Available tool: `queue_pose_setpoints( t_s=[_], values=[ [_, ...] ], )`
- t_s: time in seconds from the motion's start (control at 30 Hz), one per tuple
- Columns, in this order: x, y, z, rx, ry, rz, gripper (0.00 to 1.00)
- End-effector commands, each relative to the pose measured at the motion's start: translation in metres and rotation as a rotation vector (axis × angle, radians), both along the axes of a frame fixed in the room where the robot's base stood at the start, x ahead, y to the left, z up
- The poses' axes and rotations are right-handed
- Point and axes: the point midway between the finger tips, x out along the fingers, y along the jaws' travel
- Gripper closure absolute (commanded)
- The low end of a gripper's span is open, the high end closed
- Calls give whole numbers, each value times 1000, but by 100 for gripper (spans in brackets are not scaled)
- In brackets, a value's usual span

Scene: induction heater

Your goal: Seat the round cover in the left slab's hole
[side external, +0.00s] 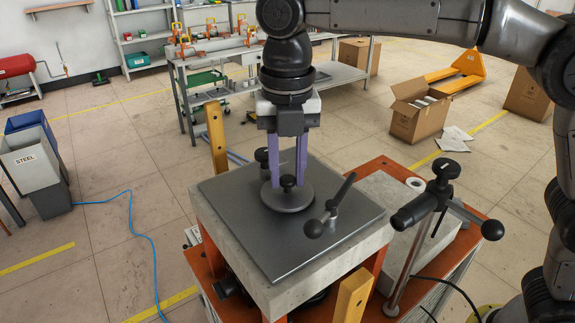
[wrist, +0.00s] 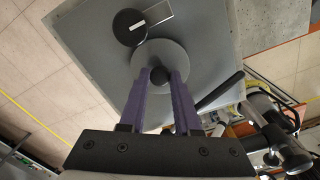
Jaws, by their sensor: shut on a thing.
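The round cover (side external: 287,198) is a grey disc with a black knob (side external: 288,182) on top. It lies level at the dark top plate (side external: 345,205) of the left slab (side external: 325,268); I cannot tell whether it rests on the plate or hovers just above. My gripper (side external: 288,178) points down with its purple fingers shut on the knob. In the wrist view, the cover (wrist: 174,52) sits beyond my fingertips (wrist: 161,75), with the knob between them. The slab's hole does not show; the cover may hide it.
A black-knobbed fitting (side external: 262,157) stands behind the cover, and a lever handle (side external: 330,205) stands to its right. A clamp post with black handles (side external: 412,250) rises right of the slab. Yellow upright bars (side external: 216,140) (side external: 352,296) flank the slab.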

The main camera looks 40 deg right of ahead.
Motion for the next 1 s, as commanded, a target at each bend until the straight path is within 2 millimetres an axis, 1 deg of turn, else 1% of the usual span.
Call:
queue_pose_setpoints(
  t_s=[0.17,0.37,0.4,0.47,0.5,0.57,0.87,1.0],
  values=[
    [0,0,-4,1,-2,0,100],
    [0,0,-4,1,-2,0,100],
    [0,0,-4,1,-2,0,62],
    [0,0,-4,1,-2,0,51],
    [0,0,-4,1,-2,0,44],
    [0,0,-4,0,-1,0,34],
    [0,0,-4,-1,2,0,34],
    [1,0,6,0,-1,0,34]
  ],
)
